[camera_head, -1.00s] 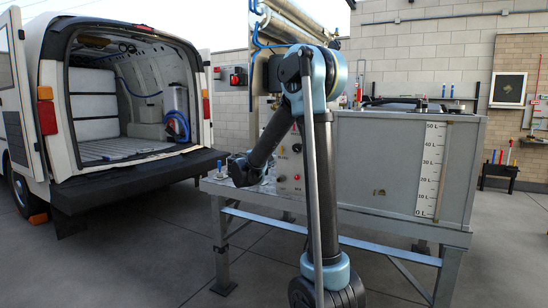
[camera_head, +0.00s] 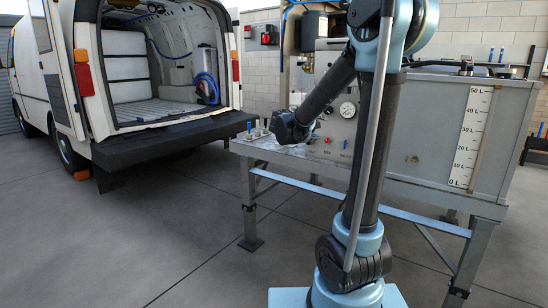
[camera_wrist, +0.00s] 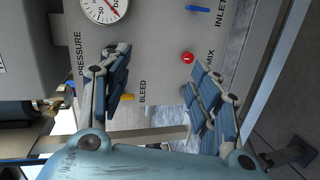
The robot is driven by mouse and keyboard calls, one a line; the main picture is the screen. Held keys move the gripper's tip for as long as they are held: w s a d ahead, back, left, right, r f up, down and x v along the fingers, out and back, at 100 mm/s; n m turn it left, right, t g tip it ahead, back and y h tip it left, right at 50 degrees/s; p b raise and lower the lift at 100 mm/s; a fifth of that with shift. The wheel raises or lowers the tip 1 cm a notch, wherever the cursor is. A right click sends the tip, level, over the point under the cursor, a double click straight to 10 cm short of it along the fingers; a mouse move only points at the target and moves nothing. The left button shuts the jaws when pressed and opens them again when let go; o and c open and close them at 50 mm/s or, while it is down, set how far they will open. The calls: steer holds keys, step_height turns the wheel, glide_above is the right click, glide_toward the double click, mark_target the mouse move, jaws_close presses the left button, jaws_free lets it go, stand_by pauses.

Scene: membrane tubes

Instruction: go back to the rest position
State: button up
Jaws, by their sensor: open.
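My gripper (camera_wrist: 162,85) is open and empty in the wrist view, with its two blue padded fingers spread apart. Behind the fingers is a grey control panel (camera_wrist: 160,50) with a gauge (camera_wrist: 104,8), a red knob (camera_wrist: 187,57), an orange lever (camera_wrist: 127,97) and a blue lever (camera_wrist: 196,8). I cannot tell the exact gap to the panel. In the head view my arm rises in front of the bench and bends down to a dark wrist (camera_head: 290,128) near the bench's left end. The fingers are not clear there.
A metal bench (camera_head: 420,205) carries a grey tank with a litre scale (camera_head: 470,138). Small fittings (camera_head: 257,130) stand on the bench's left corner. A white van (camera_head: 62,70) with its rear open stands at left. The floor (camera_head: 170,225) between is clear.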

steer(key=s+d+f+m+g+y, duration=0.25)
steer(key=s+d+f, duration=0.2)
steer(key=s, duration=0.65)
steer(key=s+d+f+m+g+y, duration=0.15)
steer(key=s+d+f+g, duration=0.35)
steer(key=s, duration=0.6)
steer(key=s+a+f+m+y, duration=0.1)
steer(key=s+a+f+y, duration=0.1)
steer(key=s, duration=0.4)
steer(key=s+a+f+m+g+y, duration=0.1)
steer(key=s+a+f+y, duration=0.1)
steer(key=s+a+f, duration=0.2)
steer(key=s+a+f+m+y, duration=0.2)
steer(key=s+a+f, duration=0.2)
steer(key=s+f, duration=0.2)
steer(key=shift+s+f, duration=0.4)
steer(key=shift+s, duration=0.8)
steer(key=shift+g, duration=0.25)
steer(key=shift+w+f, duration=0.2)
steer(key=shift+w, duration=0.3)
steer(key=shift+c, duration=0.6)
